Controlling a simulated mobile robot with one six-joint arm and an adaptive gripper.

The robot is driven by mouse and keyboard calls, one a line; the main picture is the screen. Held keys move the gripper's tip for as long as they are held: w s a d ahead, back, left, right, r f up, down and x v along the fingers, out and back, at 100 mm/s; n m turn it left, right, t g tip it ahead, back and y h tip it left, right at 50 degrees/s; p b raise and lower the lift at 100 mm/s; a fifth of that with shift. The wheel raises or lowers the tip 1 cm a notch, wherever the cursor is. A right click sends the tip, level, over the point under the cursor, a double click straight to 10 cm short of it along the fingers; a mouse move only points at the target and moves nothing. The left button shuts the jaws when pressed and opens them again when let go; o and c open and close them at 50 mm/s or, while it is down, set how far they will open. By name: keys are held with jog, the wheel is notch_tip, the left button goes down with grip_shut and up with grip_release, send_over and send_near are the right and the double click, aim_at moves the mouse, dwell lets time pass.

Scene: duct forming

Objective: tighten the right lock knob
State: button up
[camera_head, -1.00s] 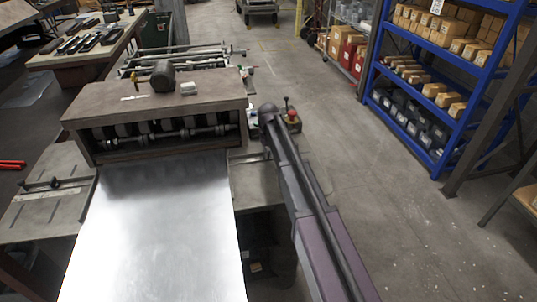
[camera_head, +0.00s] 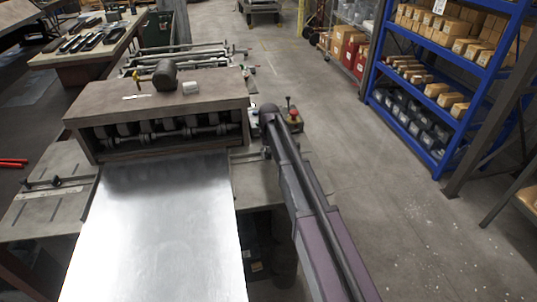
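My arm (camera_head: 310,215) reaches from the lower right edge up to the right side of the roll-forming machine (camera_head: 85,110). My gripper is not visible; the arm covers the area where its end would be. I cannot make out the right lock knob. The right side table (camera_head: 254,182) of the machine shows only partly beside the arm. A dark knob-like part (camera_head: 56,181) on a guide bar shows on the left side table. A bright metal sheet (camera_head: 160,230) lies flat in front of the rollers.
A dark mallet-like tool (camera_head: 164,75) lies on the machine's top. A red-topped control (camera_head: 292,115) stands just beyond my arm. A blue shelf (camera_head: 440,80) with boxes stands at the right. The floor between is clear.

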jog(key=shift+n, duration=0.3)
jog(key=shift+w+d+n, duration=0.1)
jog(key=shift+d+n, duration=0.05)
jog(key=shift+n, duration=0.7)
jog(key=shift+w+d+n, duration=0.1)
jog(key=shift+d+n, duration=0.05)
jog(key=shift+n, duration=0.7)
jog(key=shift+r+p, duration=0.35)
jog(key=shift+r, duration=0.05)
notch_tip(320, 180, up, 13)
jog(key=p, duration=1.3)
jog(key=s+d+f+m+b, duration=0.1)
jog(key=s+d+f+b, duration=0.2)
jog(key=s, duration=0.5)
jog(key=s+d+f+m+b, duration=0.1)
jog(key=s+d+f+b, duration=0.3)
jog(key=s+d, duration=0.2)
jog(key=s+d+f+m+b, duration=0.2)
jog(key=s+d+f+b, duration=0.2)
jog(key=s, duration=0.6)
jog(key=shift+s+d, duration=0.3)
jog(key=shift+d, duration=0.35)
jog(key=shift+s, duration=0.1)
jog(key=s, duration=0.1)
jog(key=s+d+m, duration=0.1)
jog(key=s, duration=0.1)
jog(key=s+m, duration=0.1)
jog(key=s, duration=0.1)
jog(key=shift+d, duration=0.3)
